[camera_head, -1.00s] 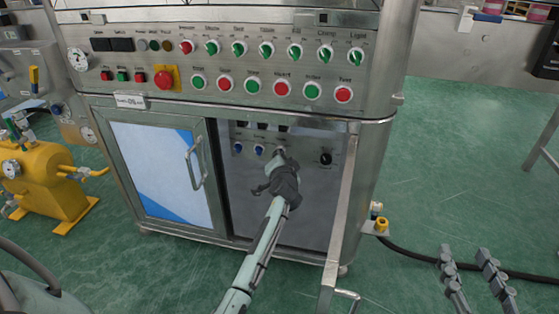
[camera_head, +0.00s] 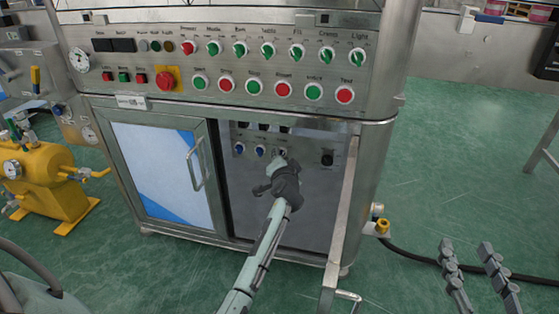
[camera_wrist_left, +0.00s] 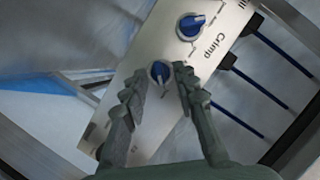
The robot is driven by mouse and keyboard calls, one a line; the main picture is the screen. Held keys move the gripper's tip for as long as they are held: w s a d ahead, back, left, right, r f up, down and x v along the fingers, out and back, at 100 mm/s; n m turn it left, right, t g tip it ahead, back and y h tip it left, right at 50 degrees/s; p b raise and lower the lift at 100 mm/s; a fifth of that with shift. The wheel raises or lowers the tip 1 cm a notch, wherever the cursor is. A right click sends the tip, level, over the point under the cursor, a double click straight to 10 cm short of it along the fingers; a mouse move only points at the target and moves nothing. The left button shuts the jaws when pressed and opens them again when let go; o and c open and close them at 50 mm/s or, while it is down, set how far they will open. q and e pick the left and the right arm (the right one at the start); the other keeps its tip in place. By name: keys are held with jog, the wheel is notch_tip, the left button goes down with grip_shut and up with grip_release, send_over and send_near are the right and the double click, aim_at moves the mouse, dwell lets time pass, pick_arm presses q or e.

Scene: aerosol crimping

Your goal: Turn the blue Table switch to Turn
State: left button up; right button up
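The row of blue switches sits on the recessed panel (camera_head: 312,196) at the cabinet's right side. The rightmost, which I take for the Table switch (camera_head: 282,152), is just past the tip of my left gripper (camera_head: 274,176). In the left wrist view this blue switch (camera_wrist_left: 160,72) lies between the fingertips of my left gripper (camera_wrist_left: 158,78). The fingers are apart, with a gap on the left finger's side; contact on the right cannot be told. Its label is hidden; the neighbouring switch (camera_wrist_left: 191,25) is by the word Crimp. My right gripper (camera_head: 466,246) is open and empty, low at right.
A glazed door (camera_head: 160,170) with a handle (camera_head: 196,162) closes the cabinet's left side. An open door edge (camera_head: 342,215) stands right of the panel. A black knob (camera_head: 327,158) is nearby. A yellow tank (camera_head: 50,185) stands at left.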

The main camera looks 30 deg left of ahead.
pick_arm(q)
jog(key=s+a+r+n+t+h+b, duration=0.1)
jog(key=s+r+n+t+h, duration=0.1)
jog(key=s+n+h, duration=0.85)
jog(key=s+d+f+m+g+y+p, duration=0.1)
jog(key=s+d+f+m+g+p, duration=0.2)
jog(key=s+f, duration=0.3)
jog(key=s+d+f+m+g+y+p, duration=0.2)
jog(key=s+d+f+m+g+p, duration=0.1)
jog(key=s, duration=1)
notch_tip(320, 180, down, 4)
jog(key=shift+s+d+r+g+p, duration=0.2)
jog(key=shift+d+g+p, duration=0.5)
jog(key=shift+g, duration=0.5)
dwell(1.1)
